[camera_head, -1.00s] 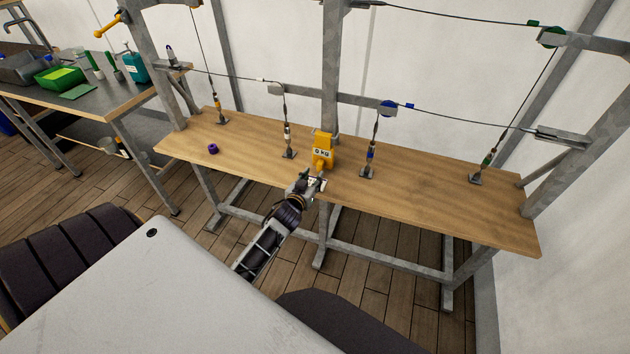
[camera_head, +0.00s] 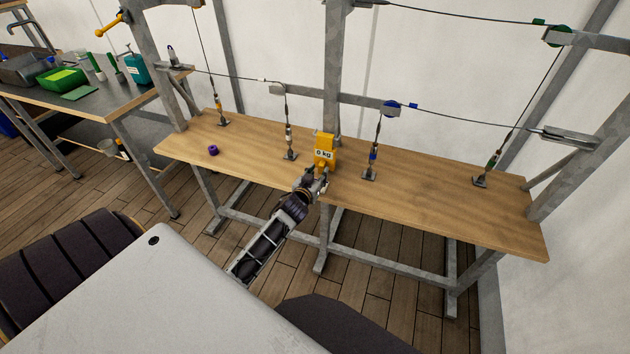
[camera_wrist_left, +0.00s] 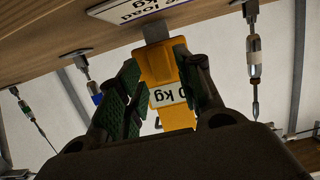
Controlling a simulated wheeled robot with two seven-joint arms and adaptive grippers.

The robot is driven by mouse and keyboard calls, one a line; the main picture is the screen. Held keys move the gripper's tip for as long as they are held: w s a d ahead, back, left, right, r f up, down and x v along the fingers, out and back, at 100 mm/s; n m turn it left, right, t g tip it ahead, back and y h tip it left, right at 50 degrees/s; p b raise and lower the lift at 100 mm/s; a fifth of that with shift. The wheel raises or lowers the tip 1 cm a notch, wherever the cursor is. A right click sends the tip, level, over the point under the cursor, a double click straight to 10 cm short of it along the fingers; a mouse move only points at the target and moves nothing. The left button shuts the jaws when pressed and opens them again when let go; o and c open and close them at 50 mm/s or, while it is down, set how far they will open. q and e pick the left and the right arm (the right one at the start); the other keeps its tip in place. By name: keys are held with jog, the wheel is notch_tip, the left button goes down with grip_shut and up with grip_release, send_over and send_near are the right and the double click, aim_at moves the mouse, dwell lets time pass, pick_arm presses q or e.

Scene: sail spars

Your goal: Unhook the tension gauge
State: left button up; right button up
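The tension gauge (camera_head: 325,149) is a yellow block with a white "0 kg" label. It stands upright by the central grey post at the back of the wooden bench. My left gripper (camera_head: 320,179) is just in front of and below it in the head view. In the left wrist view, which is upside down, the gauge (camera_wrist_left: 167,68) shows between the two green-padded fingers of my left gripper (camera_wrist_left: 157,83). The fingers are apart, and I see no clear grip on it. How the gauge is hooked is hidden. My right gripper is not in view.
Turnbuckles stand on the bench (camera_head: 430,200) on both sides, including one left (camera_head: 290,140) and one right (camera_head: 373,155) of the gauge, with wires above. A purple ring (camera_head: 213,150) lies at left. The bench's front right is clear.

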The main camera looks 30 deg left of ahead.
aim_at(320, 167)
pick_arm(q)
jog(key=shift+b+x, duration=0.6)
jog(key=shift+x, duration=0.7)
jog(key=shift+w+a+f+b, duration=0.2)
jog(key=shift+w+b, duration=0.1)
jog(key=shift+w, duration=0.15)
jog(key=c, duration=0.4)
jog(key=shift+r, duration=0.1)
grip_shut()
jog(key=shift+r+p, duration=0.2)
jog(key=shift+p, duration=0.1)
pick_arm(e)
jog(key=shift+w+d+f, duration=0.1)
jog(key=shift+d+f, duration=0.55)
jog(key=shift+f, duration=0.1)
pick_arm(q)
jog(key=shift+r+p, duration=0.35)
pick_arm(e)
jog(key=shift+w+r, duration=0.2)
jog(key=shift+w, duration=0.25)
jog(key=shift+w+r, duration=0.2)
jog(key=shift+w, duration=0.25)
